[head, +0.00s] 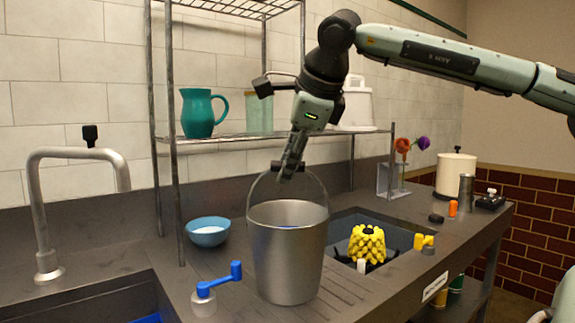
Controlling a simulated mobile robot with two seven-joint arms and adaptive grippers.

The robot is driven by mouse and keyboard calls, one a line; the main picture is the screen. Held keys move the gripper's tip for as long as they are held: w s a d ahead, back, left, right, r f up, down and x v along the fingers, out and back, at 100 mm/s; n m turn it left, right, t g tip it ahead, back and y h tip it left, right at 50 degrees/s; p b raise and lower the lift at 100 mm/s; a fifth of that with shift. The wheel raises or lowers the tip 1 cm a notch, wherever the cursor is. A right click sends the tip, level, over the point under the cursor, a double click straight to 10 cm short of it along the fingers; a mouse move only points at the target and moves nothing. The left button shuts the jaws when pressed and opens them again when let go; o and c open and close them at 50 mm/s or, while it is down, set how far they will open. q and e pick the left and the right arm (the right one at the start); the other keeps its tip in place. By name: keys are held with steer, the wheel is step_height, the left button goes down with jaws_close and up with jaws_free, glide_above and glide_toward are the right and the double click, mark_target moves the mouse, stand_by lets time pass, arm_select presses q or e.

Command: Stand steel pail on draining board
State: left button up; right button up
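The steel pail (287,255) is upright near the front middle of the counter, at the left end of the grooved draining board (345,287). I cannot tell whether its base touches the board or hangs just above it. Its wire handle stands up in an arch. My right gripper (289,168) reaches down from above and appears shut on the top of this handle. The fingertips are small and partly dark against the handle. My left gripper is not in view.
A blue bowl (208,232) and a blue-handled crank item (217,288) stand left of the pail. A sink with a yellow object (367,244) lies to the right. A wire rack (270,137) with a teal jug (203,113) rises behind. A tap (45,220) is far left.

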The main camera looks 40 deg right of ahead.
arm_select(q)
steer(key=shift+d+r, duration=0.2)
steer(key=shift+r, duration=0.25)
arm_select(e)
steer(key=v, duration=1.1)
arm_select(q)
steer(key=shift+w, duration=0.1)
arm_select(e)
steer(key=shift+s+r, duration=0.1)
